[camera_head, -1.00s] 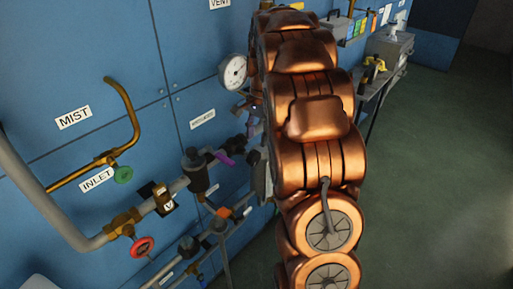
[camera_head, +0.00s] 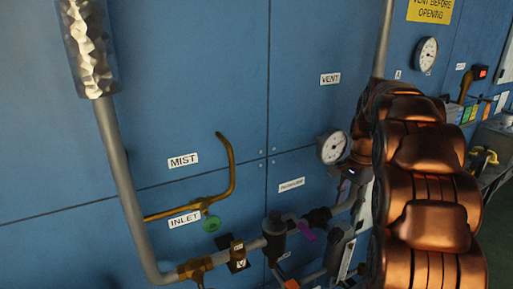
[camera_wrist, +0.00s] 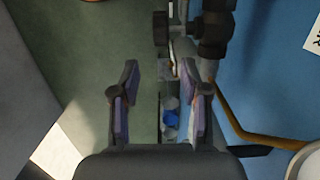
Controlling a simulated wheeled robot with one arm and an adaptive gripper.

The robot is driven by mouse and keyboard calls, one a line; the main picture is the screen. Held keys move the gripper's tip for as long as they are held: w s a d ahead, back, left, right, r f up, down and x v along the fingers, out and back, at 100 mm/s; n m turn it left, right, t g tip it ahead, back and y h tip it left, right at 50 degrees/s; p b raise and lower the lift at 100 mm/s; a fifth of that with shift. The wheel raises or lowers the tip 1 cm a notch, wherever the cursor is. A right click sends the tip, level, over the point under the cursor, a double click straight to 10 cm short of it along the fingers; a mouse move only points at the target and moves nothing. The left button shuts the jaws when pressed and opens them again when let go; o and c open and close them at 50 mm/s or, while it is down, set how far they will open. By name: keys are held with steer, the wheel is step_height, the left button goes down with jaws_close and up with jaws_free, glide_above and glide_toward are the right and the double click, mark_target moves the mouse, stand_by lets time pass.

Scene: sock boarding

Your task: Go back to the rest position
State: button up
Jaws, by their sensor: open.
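My gripper (camera_wrist: 158,110) shows in the wrist view with its two purple-padded fingers apart and nothing between them. Pipework and a small blue part (camera_wrist: 171,118) show behind the gap, beyond the fingers. In the head view my copper-coloured arm rises at the right, in front of the blue panel (camera_head: 60,160). The arm hides part of the pipework, and my gripper cannot be made out in that view.
A pressure gauge (camera_head: 333,147) sits close beside my arm. A second gauge (camera_head: 426,54) is at upper right. Green floor (camera_wrist: 105,45) shows in the wrist view.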

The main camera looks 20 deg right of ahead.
steer(key=s+a+r+n, duration=0.1)
steer(key=s+a+n, duration=0.4)
steer(key=a, duration=0.4)
steer(key=s+a+f+n, duration=0.2)
steer(key=s+a+n, duration=0.1)
steer(key=s, duration=0.5)
steer(key=s+a+f+n+g+h, duration=0.1)
steer(key=s+a+n, duration=0.3)
steer(key=s, duration=0.5)
steer(key=s+a+f+n, duration=0.2)
steer(key=s+a+n, duration=0.1)
steer(key=s+a, duration=0.4)
steer(key=shift+s+f, duration=0.35)
steer(key=shift+s, duration=0.65)
steer(key=shift+c, duration=0.4)
stand_by(0.4)
